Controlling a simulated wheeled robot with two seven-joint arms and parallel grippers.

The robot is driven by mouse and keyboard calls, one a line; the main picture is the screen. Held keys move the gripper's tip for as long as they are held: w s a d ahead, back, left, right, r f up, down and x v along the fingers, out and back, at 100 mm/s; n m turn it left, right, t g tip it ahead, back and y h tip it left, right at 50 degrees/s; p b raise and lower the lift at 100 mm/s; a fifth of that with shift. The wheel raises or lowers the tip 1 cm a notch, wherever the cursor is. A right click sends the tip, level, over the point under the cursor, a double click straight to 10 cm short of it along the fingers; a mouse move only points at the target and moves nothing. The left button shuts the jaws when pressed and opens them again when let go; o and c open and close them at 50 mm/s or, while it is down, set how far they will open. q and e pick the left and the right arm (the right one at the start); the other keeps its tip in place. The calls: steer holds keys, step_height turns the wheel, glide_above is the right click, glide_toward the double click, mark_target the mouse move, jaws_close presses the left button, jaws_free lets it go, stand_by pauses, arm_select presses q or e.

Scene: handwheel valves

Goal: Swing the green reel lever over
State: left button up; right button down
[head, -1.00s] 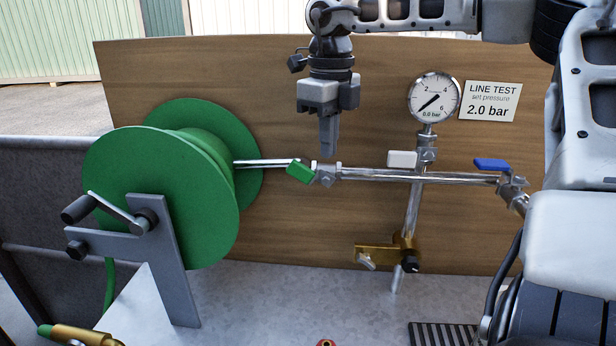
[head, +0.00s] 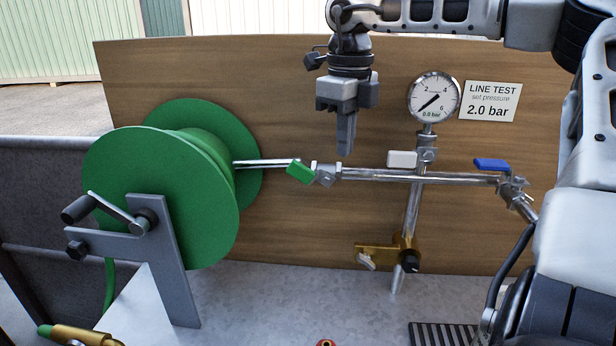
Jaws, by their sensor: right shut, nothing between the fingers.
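The green lever (head: 300,172) sits on the left end of the horizontal pipe, beside the green reel (head: 160,195). Its handle slants down to the right, across the line of the pipe, by a small metal valve body (head: 325,174). My right gripper (head: 345,150) points down with its fingers shut and empty. In the picture its tips are above and to the right of the green lever, apart from it and just over the pipe (head: 375,175). My left gripper is not in view.
A blue lever (head: 491,165) is at the pipe's right end, a white one (head: 402,159) near the middle and a brass fitting (head: 388,252) below. The gauge (head: 433,98) reads about zero, beside a sign (head: 489,101) saying 2.0 bar. A wooden board (head: 240,80) stands behind.

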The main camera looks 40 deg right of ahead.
steer(key=shift+r, duration=0.1)
stand_by(0.5)
steer(key=shift+r+p, duration=0.75)
steer(key=shift+r, duration=1.7)
step_height(320, 180, up, 16)
